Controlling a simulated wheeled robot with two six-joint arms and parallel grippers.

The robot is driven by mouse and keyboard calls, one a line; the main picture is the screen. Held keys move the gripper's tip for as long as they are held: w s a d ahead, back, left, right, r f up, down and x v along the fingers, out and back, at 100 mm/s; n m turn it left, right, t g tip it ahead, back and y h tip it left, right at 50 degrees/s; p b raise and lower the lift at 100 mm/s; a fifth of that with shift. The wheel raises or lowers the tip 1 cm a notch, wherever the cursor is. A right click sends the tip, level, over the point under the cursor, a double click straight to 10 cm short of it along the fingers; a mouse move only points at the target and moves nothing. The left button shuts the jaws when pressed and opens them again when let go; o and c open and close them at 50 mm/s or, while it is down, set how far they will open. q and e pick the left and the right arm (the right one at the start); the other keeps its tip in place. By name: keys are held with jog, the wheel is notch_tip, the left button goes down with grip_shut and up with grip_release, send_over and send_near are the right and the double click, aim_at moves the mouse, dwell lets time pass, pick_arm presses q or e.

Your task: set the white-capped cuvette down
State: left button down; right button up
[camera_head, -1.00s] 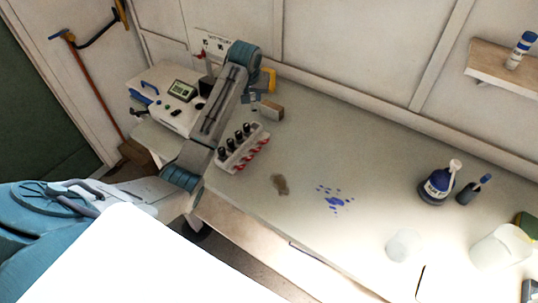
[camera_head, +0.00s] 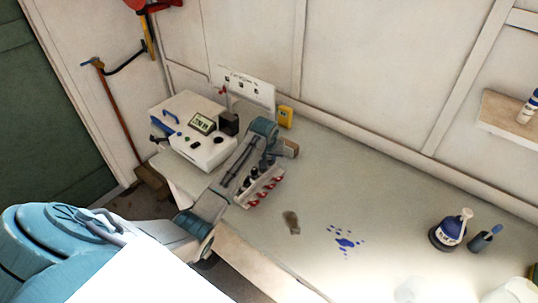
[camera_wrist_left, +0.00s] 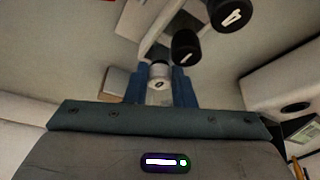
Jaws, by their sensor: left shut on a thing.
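The white-capped cuvette (camera_wrist_left: 159,71) is between the blue fingers of my left gripper (camera_wrist_left: 159,88) in the left wrist view. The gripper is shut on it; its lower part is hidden. Black caps numbered 1 (camera_wrist_left: 185,47) and 4 (camera_wrist_left: 230,14) are just beyond it. In the head view the white rack (camera_head: 262,187) with red marks and black-capped cuvettes (camera_head: 249,176) stands on the bench, partly behind my left arm. My left gripper's fingertips and the held cuvette are hidden there. I cannot tell whether the cuvette touches the rack. My right gripper is not in view.
The white reactor (camera_head: 186,113) with a green display stands left of the rack and shows in the wrist view (camera_wrist_left: 276,76). A yellow device (camera_head: 286,117) is behind. A brown stain (camera_head: 291,223) and blue spots (camera_head: 345,241) mark the bench. A dark blue bottle (camera_head: 449,231) stands right.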

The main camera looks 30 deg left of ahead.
pick_arm(q)
jog(key=shift+f, duration=0.1)
jog(key=c, duration=1.2)
grip_release()
jog(key=shift+d, duration=0.1)
jog(key=shift+c, duration=0.2)
jog(key=b+v, duration=0.3)
jog(key=v, duration=0.9)
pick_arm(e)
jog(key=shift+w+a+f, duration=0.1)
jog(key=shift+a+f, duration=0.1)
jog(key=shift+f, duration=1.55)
pick_arm(q)
jog(key=shift+s, duration=0.1)
